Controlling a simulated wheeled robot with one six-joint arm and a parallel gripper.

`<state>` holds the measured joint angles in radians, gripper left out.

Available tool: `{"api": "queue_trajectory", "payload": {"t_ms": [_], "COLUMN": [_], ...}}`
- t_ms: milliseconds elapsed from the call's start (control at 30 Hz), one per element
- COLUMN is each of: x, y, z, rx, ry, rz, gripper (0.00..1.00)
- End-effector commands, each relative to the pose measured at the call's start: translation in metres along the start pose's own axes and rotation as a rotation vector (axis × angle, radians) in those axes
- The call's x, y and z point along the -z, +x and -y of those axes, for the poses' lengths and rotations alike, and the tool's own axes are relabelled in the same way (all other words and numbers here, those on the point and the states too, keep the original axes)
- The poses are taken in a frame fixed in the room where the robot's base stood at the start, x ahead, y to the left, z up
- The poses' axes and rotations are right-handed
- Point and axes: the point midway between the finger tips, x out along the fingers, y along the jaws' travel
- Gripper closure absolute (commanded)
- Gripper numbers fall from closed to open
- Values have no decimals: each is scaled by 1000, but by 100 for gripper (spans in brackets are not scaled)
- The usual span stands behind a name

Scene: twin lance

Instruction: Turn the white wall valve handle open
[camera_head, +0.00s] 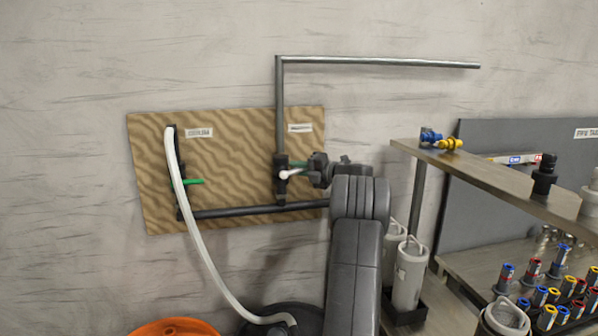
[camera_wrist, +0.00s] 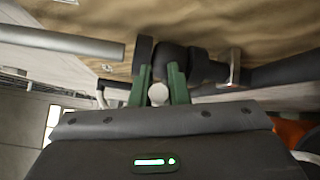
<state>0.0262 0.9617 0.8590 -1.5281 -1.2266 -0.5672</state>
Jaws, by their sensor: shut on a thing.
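The white valve handle (camera_head: 289,175) sits on the dark valve body (camera_head: 281,168) in the vertical pipe, on the right part of the wooden wall board. In the head view the handle points right toward my gripper (camera_head: 299,170), which reaches in from the right. In the wrist view the rounded white handle end (camera_wrist: 158,94) lies between the two green fingers of my gripper (camera_wrist: 159,84), which are shut on it. The rest of the handle is hidden there by the fingers and the foreshortening.
A second valve with a green handle (camera_head: 194,182) and a white hose (camera_head: 190,225) are on the left of the wooden board (camera_head: 235,170). A dark horizontal pipe (camera_head: 240,210) runs below. A shelf (camera_head: 480,176) with fittings stands at right. An orange bucket (camera_head: 172,327) is below.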

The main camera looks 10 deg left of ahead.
Motion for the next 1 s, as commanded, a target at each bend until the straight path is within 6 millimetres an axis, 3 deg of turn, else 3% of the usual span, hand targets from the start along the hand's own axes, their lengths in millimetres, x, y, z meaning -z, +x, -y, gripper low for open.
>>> {"api": "queue_trajectory", "payload": {"t_ms": [300, 333, 433, 767, 1000], "x": [0, 0, 0, 0, 0], "y": [0, 0, 0, -3, -40], "z": [0, 0, 0, 0, 2], "rx": [8, 8, 8, 7, 8], "ry": [-8, -7, -7, -7, -7], "rz": [-2, -2, -2, -1, 3], "gripper": [100, 81, 63, 63, 63]}}
